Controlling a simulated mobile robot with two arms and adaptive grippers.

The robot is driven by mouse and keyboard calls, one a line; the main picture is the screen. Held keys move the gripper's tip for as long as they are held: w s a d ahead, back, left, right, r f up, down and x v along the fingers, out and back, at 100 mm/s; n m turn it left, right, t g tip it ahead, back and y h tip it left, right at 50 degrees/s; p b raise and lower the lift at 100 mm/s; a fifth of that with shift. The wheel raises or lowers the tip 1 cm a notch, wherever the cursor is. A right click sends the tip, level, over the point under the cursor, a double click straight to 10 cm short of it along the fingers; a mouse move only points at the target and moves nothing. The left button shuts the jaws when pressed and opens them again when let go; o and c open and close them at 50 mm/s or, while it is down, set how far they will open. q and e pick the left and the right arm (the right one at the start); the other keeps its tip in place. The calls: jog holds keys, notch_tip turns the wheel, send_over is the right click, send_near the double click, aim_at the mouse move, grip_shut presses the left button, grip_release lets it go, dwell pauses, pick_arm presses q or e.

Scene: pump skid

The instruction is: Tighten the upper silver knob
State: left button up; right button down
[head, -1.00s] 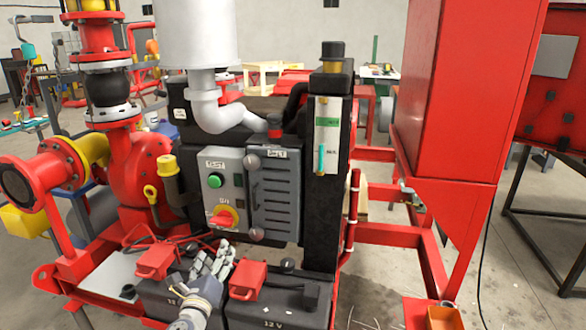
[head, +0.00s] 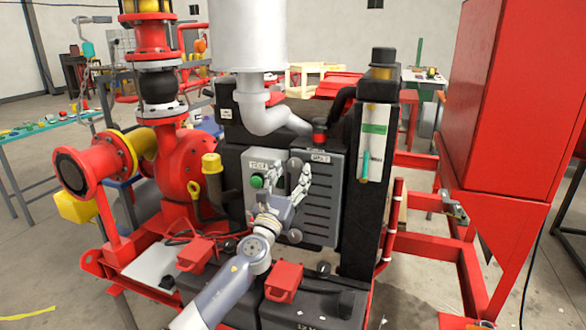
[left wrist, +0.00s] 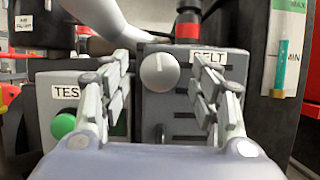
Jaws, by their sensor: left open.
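The upper silver knob (head: 295,164) is at the top left of the grey louvred BELT panel (head: 323,205). In the left wrist view the round knob (left wrist: 160,72) has a light mark on its face and shows between my fingertips. My left gripper (head: 292,171) is open in front of the panel, one finger on each side of the knob in the picture. The left wrist view shows the gripper (left wrist: 159,65) empty; I cannot tell whether a finger touches the knob. A lower silver knob (head: 295,236) is near the panel's bottom left corner.
The TEST box with a green button (head: 257,181) adjoins the panel's left side. A red cap (head: 319,135) and white pipe (head: 265,113) are above. Batteries with red terminal covers (head: 284,281) lie below. A black post (head: 372,200) stands right.

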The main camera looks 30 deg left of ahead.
pick_arm(q)
jog(key=shift+x, duration=0.85)
jog(key=c, duration=1)
jog(key=shift+c, duration=0.2)
